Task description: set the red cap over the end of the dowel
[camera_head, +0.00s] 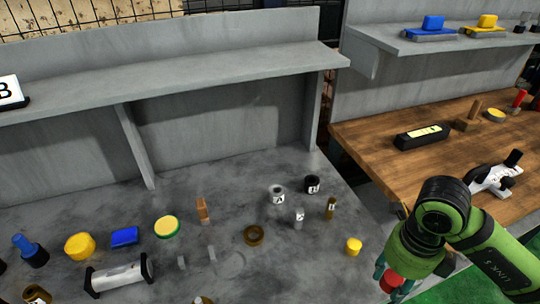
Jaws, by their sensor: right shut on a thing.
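My right gripper (390,272) comes in at the lower right and is shut on the red cap (391,281). The cap is held low, beside the right edge of the grey table. The finger contact is partly hidden by the gripper body. A short wooden dowel (475,108) stands up from a wooden block on the brown table, farther back and to the right. The held cap is well apart from it. A similar small wooden piece (202,209) stands on the grey table; I cannot tell which is meant. My left gripper is not in view.
The grey table (225,275) holds several small parts, with a yellow cylinder (353,246) nearest my gripper. On the brown table (380,138) are a black box (422,136), a yellow-topped disc (495,115) and a white-and-black device (495,176). Grey shelves rise behind.

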